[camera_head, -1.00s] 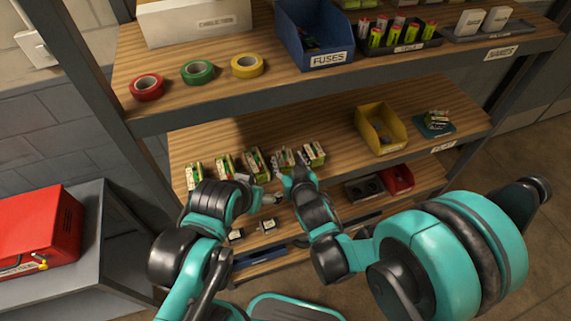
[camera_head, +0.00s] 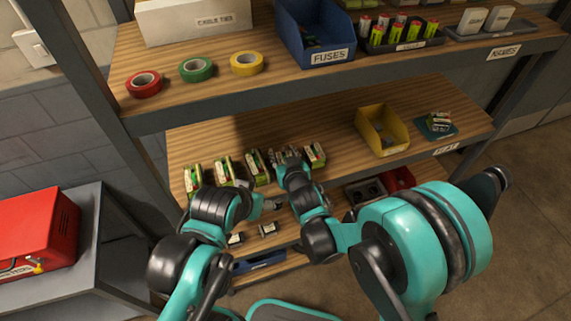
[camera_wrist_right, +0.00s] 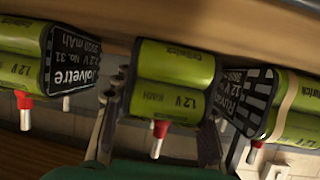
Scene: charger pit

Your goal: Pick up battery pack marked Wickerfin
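Several green battery packs stand in a row on the middle shelf; one is at the left end (camera_head: 193,178) and one at the right end (camera_head: 315,154). I cannot read Wickerfin on any label. My right gripper (camera_head: 284,157) is at the pack second from the right. In the wrist view, my right gripper (camera_wrist_right: 160,125) has its fingers on either side of a green pack (camera_wrist_right: 172,80), with slight gaps showing, so it looks open. A pack marked Solvetre (camera_wrist_right: 70,60) is to its left, another pack (camera_wrist_right: 262,100) to its right. My left gripper (camera_head: 268,205) is lower, its fingers unclear.
A yellow bin (camera_head: 382,130) and a teal tray (camera_head: 436,126) stand right on the same shelf. Neighbouring packs stand close to the right gripper's fingers. Small items (camera_head: 268,228) lie on the lower shelf.

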